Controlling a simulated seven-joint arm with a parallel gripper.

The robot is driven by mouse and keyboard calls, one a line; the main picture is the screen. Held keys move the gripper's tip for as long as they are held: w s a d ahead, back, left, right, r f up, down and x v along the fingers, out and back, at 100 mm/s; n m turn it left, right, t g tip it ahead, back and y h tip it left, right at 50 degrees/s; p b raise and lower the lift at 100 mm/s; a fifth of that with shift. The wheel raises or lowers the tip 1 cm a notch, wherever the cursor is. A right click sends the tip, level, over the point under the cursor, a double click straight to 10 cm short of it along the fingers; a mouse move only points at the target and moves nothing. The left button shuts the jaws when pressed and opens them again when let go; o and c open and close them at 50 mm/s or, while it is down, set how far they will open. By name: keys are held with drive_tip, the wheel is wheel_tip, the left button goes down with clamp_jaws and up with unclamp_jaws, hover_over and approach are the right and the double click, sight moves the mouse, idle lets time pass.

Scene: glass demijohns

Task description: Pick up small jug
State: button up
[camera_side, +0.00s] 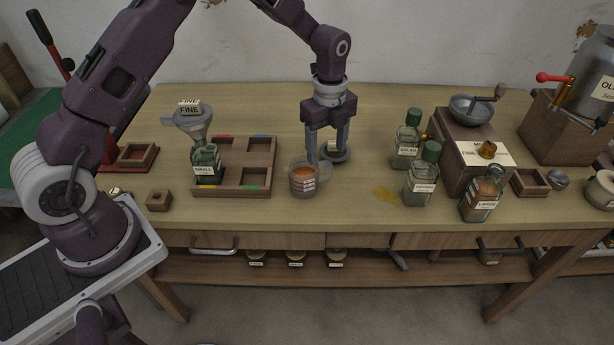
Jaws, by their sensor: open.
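The small jug (303,183) is a see-through cup with marks on its front and orange-brown contents. It stands upright on the table in the side view, just right of the wooden tray. My gripper (326,158) is open and points down, just behind and to the right of the jug. Its left finger overlaps the jug's right rim in the picture; I cannot tell whether they touch. Nothing shows held between the fingers.
A compartment tray (258,184) holds a green bottle (207,164) with a funnel (194,122) above it. A grey round dish (337,154) sits by the fingers. Stoppered bottles (421,179) and a grinder (472,150) stand right.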

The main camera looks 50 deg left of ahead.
sight(325, 166)
wheel_tip(325, 166, down, 8)
drive_tip(key=shift+f, duration=0.15)
clamp_jaws()
idle(0.3)
